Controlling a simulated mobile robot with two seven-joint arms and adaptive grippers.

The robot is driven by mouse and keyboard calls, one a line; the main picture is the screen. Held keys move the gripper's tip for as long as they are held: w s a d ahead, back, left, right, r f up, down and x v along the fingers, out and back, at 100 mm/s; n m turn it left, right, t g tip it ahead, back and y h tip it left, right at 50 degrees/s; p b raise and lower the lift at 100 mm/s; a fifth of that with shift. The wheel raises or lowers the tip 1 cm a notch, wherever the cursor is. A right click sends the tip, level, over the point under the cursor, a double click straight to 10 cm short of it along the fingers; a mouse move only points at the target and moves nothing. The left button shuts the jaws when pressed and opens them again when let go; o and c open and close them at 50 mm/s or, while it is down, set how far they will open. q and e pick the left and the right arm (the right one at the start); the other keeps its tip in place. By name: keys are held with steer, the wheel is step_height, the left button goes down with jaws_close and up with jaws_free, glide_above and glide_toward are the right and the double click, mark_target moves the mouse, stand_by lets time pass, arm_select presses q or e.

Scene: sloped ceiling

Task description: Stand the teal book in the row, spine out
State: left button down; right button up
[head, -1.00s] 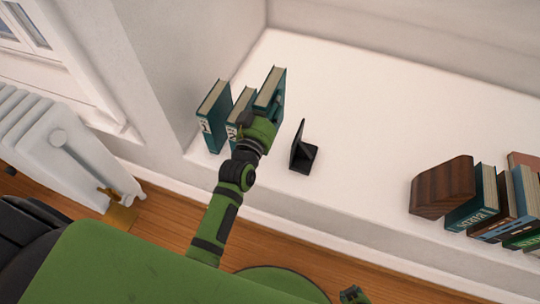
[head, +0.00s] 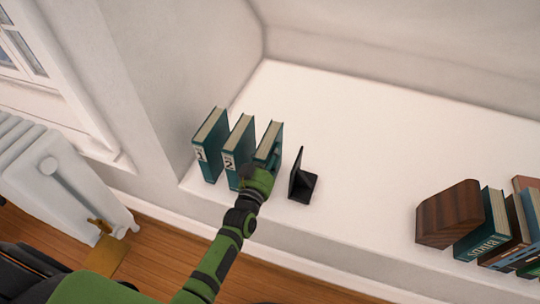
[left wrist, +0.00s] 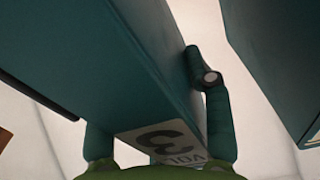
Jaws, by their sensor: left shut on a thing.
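My left gripper (head: 264,166) is shut on the spine end of a teal book (head: 270,134). The book is upright, with its pale page edges up. In the left wrist view the fingers lie on both sides of the teal book (left wrist: 125,60), and its spine label reads VOL 3. Two teal books marked 1 (head: 210,145) and 2 (head: 239,152) stand to its left, spines out. A narrow gap separates it from book 2. A black bookend (head: 301,178) stands just to its right. The gripper hides its lower spine, so I cannot tell whether it touches the ledge.
The white ledge (head: 360,150) is bare between the black bookend and a wooden block (head: 450,214). Several books, one teal (head: 484,228), stand beside the block at the right. A wall rises left of book 1. A radiator (head: 60,180) stands at the left.

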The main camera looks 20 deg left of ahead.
arm_select(q)
steer(key=shift+r, duration=0.15)
steer(key=c, duration=0.9)
jaws_free()
steer(key=shift+f, duration=0.3)
steer(key=o, duration=0.4)
steer(key=shift+c, duration=0.2)
steer(key=shift+r, duration=0.1)
steer(key=shift+s+r, duration=0.1)
steer(key=shift+s, duration=0.1)
steer(key=s+p, duration=0.1)
steer(key=s, duration=1)
steer(key=shift+s+a, duration=0.2)
steer(key=shift+s, duration=0.15)
